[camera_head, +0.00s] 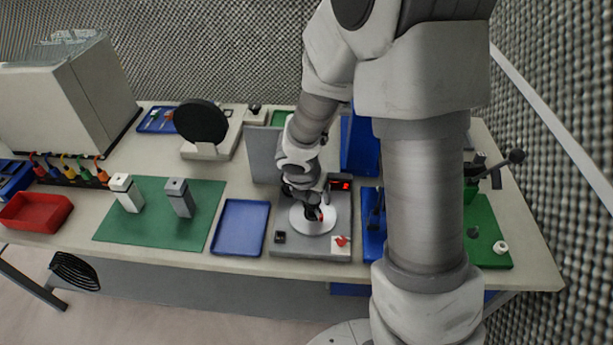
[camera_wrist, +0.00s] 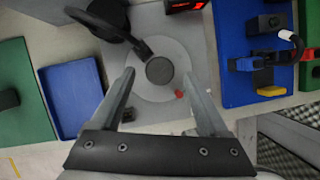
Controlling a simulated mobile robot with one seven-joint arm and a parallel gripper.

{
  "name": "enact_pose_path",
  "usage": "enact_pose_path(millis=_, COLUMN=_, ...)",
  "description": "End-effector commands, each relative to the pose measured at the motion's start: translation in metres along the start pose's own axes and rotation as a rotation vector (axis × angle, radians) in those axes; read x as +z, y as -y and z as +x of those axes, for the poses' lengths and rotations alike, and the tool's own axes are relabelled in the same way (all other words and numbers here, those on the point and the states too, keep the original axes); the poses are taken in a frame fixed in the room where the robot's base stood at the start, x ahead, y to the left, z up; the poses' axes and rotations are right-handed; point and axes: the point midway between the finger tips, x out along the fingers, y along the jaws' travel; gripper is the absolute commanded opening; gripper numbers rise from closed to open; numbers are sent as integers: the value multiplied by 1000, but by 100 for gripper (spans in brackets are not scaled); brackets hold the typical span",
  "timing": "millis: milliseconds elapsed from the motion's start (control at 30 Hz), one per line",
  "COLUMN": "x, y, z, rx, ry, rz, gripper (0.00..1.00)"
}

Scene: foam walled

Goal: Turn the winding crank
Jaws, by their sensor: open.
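A small red mark (camera_wrist: 179,94) is on the disc.
A black arm-like part (camera_wrist: 115,30) reaches over the station beside the knob. A red-lit display (camera_head: 340,185) is at its back. A blue tray (camera_head: 240,228) lies left; a blue fixture (camera_wrist: 252,50) stands close right. An upright grey panel (camera_head: 264,153) is behind.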

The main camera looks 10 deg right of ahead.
Motion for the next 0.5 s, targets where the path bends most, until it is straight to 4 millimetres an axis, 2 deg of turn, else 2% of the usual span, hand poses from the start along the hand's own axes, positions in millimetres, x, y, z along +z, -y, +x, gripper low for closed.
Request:
enact_pose_path(millis=33, x=3, y=0, z=-15, rx=2, ry=3, rz=2, gripper=78)
enact_pose_path(millis=200, x=4, y=0, z=-58, rx=2, ry=4, rz=3, gripper=78)
enact_pose_path(millis=500, x=3, y=0, z=-127, rx=3, ry=4, rz=1, gripper=78)
